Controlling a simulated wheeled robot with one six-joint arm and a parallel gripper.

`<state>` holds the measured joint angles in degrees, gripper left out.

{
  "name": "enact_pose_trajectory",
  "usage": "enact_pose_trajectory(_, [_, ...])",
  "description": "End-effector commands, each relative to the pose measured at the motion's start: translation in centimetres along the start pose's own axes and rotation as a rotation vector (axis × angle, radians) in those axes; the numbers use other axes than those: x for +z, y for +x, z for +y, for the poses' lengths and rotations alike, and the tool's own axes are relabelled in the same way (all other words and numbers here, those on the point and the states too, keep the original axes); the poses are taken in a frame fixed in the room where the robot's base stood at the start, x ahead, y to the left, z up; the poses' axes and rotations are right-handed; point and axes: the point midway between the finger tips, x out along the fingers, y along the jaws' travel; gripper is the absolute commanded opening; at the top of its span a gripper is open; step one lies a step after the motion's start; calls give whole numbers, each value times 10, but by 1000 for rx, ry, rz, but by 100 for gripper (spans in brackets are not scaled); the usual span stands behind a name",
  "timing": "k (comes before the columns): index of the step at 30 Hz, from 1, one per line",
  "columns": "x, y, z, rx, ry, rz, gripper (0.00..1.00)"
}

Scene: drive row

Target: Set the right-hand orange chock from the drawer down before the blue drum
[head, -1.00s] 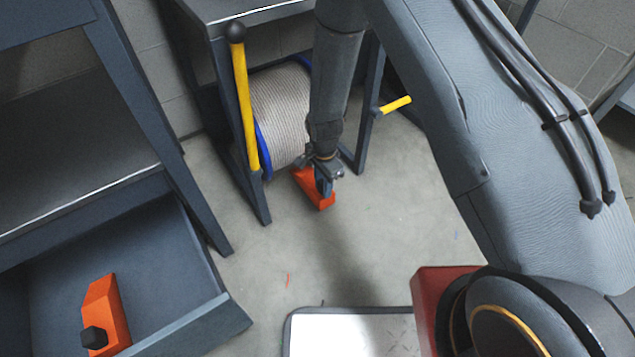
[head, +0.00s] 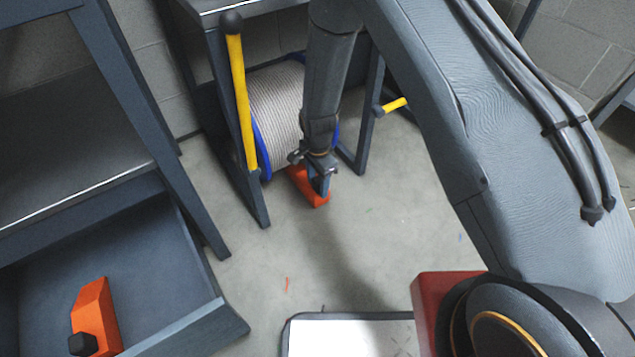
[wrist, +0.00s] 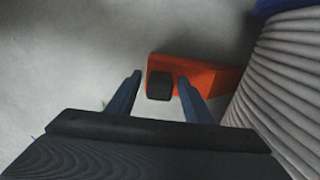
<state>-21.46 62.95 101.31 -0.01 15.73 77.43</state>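An orange chock (head: 312,193) with a black knob lies on the floor in front of the blue-flanged drum (head: 275,100). My gripper (head: 318,182) is over the chock in the head view and partly hides it. In the wrist view my gripper (wrist: 160,82) is open, one finger on each side of the knob of the chock (wrist: 205,75), with a clear gap on the left. The chock's far end is close to the drum's rope winding (wrist: 285,85); I cannot tell if they touch. A second orange chock (head: 97,308) lies in the open drawer (head: 150,265).
The drum sits in a dark frame with a yellow lever (head: 241,105) on the left and a yellow handle (head: 394,105) on the right. The drawer juts out at lower left. The floor (head: 390,210) right of the chock is clear. A white-topped panel (head: 350,338) is at the bottom.

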Motion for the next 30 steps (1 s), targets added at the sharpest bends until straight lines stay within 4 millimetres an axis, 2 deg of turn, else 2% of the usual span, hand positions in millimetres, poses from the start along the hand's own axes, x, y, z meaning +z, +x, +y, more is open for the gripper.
enact_pose_trajectory(8, [0, -8, 0, -1, 0, 0, 47])
enact_pose_trajectory(11, [0, -22, 0, -1, 0, 0, 47])
enact_pose_trajectory(21, [0, -89, 0, -2, 0, 1, 47])
enact_pose_trajectory(27, [0, -115, 0, -1, 0, 0, 47])
enact_pose_trajectory(30, [0, -121, 0, -1, 0, 0, 47])
